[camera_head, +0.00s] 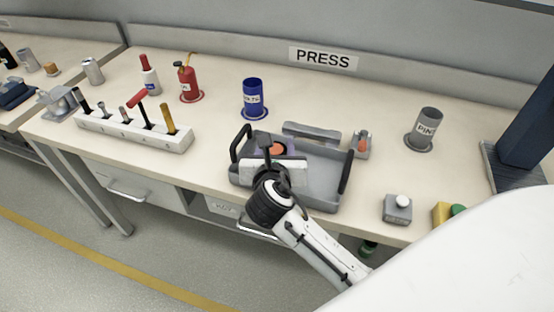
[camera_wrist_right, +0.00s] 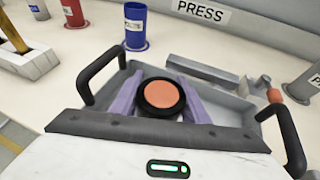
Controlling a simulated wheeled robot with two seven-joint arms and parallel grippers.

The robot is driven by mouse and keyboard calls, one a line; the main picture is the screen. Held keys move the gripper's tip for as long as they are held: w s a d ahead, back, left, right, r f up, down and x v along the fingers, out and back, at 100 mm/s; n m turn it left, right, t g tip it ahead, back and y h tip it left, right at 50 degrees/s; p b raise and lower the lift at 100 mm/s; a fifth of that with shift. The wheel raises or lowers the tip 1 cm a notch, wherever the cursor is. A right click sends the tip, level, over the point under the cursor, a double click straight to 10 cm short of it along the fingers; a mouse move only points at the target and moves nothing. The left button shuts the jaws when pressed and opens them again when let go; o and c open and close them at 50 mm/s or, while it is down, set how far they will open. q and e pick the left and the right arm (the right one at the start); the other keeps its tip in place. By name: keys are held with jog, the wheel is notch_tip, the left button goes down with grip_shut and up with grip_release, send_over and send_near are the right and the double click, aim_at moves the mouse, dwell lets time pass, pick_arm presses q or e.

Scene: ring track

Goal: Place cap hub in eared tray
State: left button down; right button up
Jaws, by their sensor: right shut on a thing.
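The eared tray (camera_head: 318,179) is grey with two black loop handles and stands near the table's front edge. My right gripper (camera_head: 274,158) reaches over its left part from the front. In the right wrist view its two purple fingers (camera_wrist_right: 160,102) are shut on the cap hub (camera_wrist_right: 161,93), a round black piece with an orange top. The cap hub shows inside the tray's outline, near the left handle. Whether it touches the tray floor cannot be told. The tray's rim also shows in the right wrist view (camera_wrist_right: 228,102). My left gripper is not in view.
A blue cup (camera_head: 253,98) stands behind the tray, and a grey bar (camera_head: 311,133) lies at its back edge. A small grey block with an orange top (camera_head: 361,145) is at its back right. A tool rack (camera_head: 130,130) is to the left. A grey cup (camera_head: 425,128) and a button box (camera_head: 398,209) are right.

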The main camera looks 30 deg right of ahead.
notch_tip(320, 180, down, 3)
jog(key=shift+f+b, duration=0.2)
jog(key=shift+b, duration=0.2)
jog(key=shift+f, duration=0.15)
jog(key=o, duration=1.3)
